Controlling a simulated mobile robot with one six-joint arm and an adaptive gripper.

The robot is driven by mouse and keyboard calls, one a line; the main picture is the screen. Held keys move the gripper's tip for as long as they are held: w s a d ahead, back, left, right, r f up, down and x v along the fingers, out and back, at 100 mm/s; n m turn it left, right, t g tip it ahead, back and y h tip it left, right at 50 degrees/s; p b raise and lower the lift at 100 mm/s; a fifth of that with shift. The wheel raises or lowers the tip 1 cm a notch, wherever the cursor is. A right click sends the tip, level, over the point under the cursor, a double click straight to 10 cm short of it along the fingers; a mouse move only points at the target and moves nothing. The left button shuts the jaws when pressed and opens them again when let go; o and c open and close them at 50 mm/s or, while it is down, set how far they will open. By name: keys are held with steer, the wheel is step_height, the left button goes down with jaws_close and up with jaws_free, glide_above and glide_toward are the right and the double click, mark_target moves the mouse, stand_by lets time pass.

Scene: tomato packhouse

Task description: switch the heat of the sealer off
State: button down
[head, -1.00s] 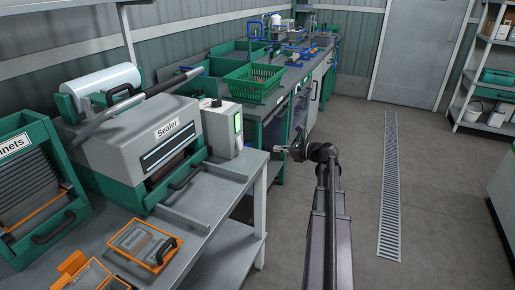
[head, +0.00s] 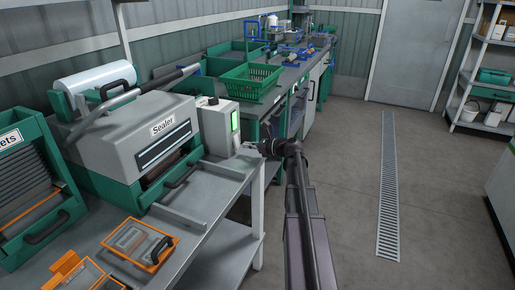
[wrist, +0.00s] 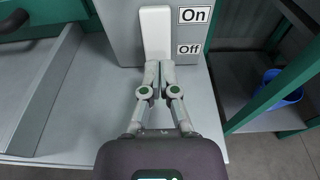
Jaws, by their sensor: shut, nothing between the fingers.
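The sealer (head: 130,138) is a grey and green machine on the bench at the left of the head view. A light grey control box (head: 217,140) with a lit green strip stands at its right end. In the wrist view the box (wrist: 118,28) carries a white upright switch plate (wrist: 155,28), with an "On" label (wrist: 195,15) above an "Off" label (wrist: 189,49) to its right. My gripper (wrist: 160,64) is shut and empty, its fingertips at the plate's lower end, level with "Off". I cannot tell whether they touch it. In the head view my gripper (head: 248,150) is right of the box.
A green basket (head: 250,82) stands on the bench behind. Orange-framed trays (head: 140,245) lie at the front left. In the wrist view a green post (wrist: 275,85) and a blue bucket (wrist: 283,86) are at the right. The floor right of the bench is clear.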

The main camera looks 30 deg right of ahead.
steer(key=shift+x, duration=1)
steer(key=shift+a, duration=0.15)
